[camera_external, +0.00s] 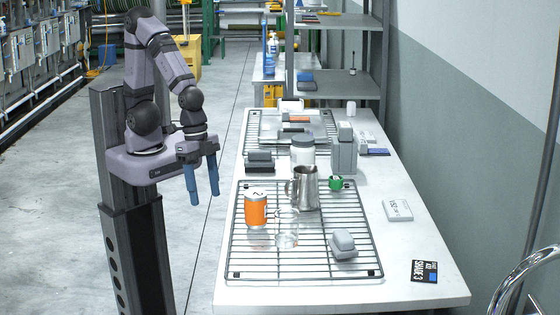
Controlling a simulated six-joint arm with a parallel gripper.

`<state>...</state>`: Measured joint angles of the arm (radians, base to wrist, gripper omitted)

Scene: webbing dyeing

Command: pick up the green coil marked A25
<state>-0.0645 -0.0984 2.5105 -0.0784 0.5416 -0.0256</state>
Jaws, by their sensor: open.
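A small green coil (336,184) lies at the far edge of the near wire rack, just right of a steel pitcher (306,189). Any marking on it is too small to read. My gripper (204,197) has two blue fingers pointing down, spread apart and empty. It hangs left of the table, beyond its left edge and well apart from the coil.
The near wire rack (233,240) holds an orange cylinder (256,210), a clear glass (287,230) and a grey block (343,242). A white jar (303,150) and a grey canister (344,152) stand behind. The table's right side (400,255) is mostly clear.

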